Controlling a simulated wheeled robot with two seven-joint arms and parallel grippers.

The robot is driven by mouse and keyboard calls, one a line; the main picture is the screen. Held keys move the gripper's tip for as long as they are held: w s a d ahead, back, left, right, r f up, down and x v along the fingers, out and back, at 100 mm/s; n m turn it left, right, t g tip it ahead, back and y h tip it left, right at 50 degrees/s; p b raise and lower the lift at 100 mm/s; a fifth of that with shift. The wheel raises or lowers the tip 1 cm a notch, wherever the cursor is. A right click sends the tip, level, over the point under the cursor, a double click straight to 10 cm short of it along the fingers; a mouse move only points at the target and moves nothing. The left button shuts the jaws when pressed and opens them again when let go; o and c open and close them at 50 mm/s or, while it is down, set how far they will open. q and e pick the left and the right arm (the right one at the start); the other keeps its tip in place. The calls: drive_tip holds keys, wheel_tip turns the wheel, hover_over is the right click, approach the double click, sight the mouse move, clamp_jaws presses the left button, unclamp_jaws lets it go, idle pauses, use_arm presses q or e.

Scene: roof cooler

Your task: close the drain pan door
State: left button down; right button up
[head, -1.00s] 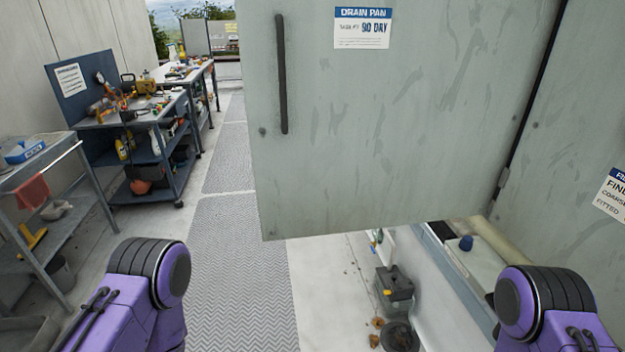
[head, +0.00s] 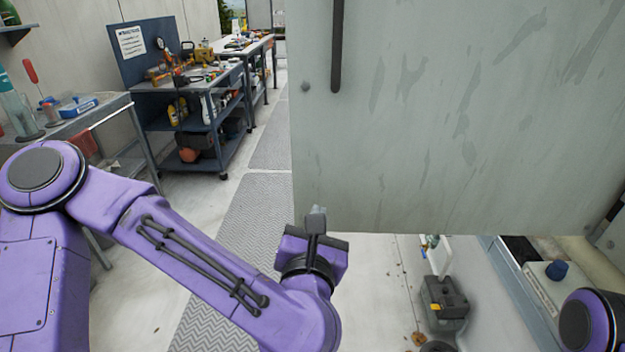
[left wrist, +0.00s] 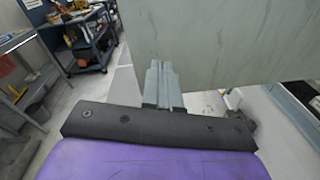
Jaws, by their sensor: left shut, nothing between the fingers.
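The drain pan door (head: 450,130) is a large grey, scuffed panel that stands swung open across the right of the head view. Its dark vertical handle (head: 336,45) is near its left edge. My left gripper (head: 317,212) is shut and empty, near the door's lower left corner. In the left wrist view the shut fingers (left wrist: 160,80) point toward the lower left part of the door (left wrist: 215,40); I cannot tell whether they touch it. Only a purple part of my right arm shows at the lower right; its gripper is out of view.
A blue tool cart (head: 190,120) and a metal table (head: 105,112) stand at the left. A patterned floor mat (head: 245,225) runs between.

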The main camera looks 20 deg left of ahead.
use_arm(q)
wheel_tip(320, 180, up, 4)
drive_tip(key=a+r+n+y, duration=0.1)
drive_tip(key=a+n, duration=0.1)
drive_tip(key=n, duration=0.2)
drive_tip(key=p, duration=0.9)
approach(313, 149)
drive_tip(key=shift+t, duration=0.3)
drive_tip(key=x, duration=0.5)
drive_tip(key=shift+w+a+f, duration=0.15)
drive_tip(key=shift+w+a, duration=0.05)
drive_tip(key=shift+w, duration=0.15)
drive_tip(key=shift+w+a+f, duration=0.15)
drive_tip(key=shift+w, duration=0.4)
use_arm(e)
wheel_tip(313, 149, up, 8)
drive_tip(key=shift+w+f, duration=0.1)
